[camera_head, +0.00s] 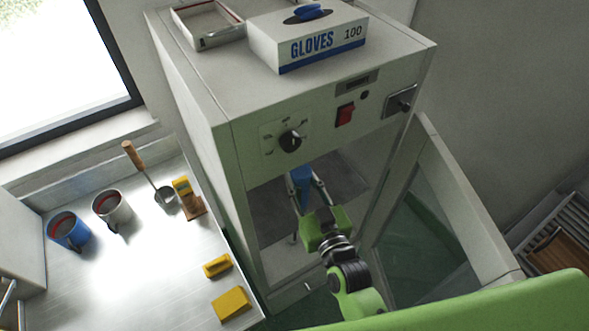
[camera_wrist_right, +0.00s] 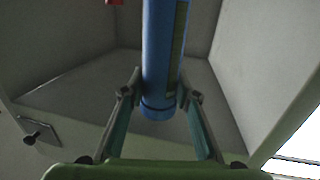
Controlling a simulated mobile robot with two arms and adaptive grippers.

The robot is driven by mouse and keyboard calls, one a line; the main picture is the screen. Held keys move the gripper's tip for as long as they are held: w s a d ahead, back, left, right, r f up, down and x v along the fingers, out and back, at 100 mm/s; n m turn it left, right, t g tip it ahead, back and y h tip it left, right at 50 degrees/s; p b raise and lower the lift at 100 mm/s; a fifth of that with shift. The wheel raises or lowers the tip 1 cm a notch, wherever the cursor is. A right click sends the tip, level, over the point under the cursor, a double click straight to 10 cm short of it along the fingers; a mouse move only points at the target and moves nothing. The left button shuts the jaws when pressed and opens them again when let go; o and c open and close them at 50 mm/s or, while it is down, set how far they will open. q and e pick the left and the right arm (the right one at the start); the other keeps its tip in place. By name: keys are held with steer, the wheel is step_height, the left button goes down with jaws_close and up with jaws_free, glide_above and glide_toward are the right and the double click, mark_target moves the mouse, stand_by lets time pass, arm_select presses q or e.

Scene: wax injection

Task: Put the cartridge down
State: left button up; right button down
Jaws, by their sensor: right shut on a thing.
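A blue cartridge (camera_head: 301,187) is inside the open chamber of the white cabinet. In the right wrist view the cartridge (camera_wrist_right: 160,60) is a long blue cylinder with a dark green strip along its side. My right gripper (camera_head: 309,194) reaches into the chamber and is shut on the cartridge; its two fingers flank it in the right wrist view (camera_wrist_right: 160,98). The cartridge's far end runs out of the wrist picture. I cannot tell whether it touches any surface of the chamber. My left gripper is not in view.
The cabinet (camera_head: 228,150) has a dial, a red switch and an open door (camera_head: 450,190) at right. A gloves box (camera_head: 310,42) and a tray (camera_head: 207,38) sit on top. Left, a metal bench (camera_head: 130,255) holds two mugs, a ladle and yellow blocks.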

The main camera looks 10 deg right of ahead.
arm_select(q)
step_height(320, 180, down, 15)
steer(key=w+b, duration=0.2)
steer(key=b, duration=1.3)
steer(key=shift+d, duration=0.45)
arm_select(e)
steer(key=w+d+f, duration=0.2)
steer(key=w+f, duration=0.4)
steer(key=w+d+f, duration=0.3)
steer(key=w+f, duration=0.4)
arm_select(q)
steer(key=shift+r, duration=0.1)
arm_select(e)
steer(key=shift+r, duration=0.1)
steer(key=c, duration=1.6)
jaws_free()
steer(key=shift+f, duration=0.25)
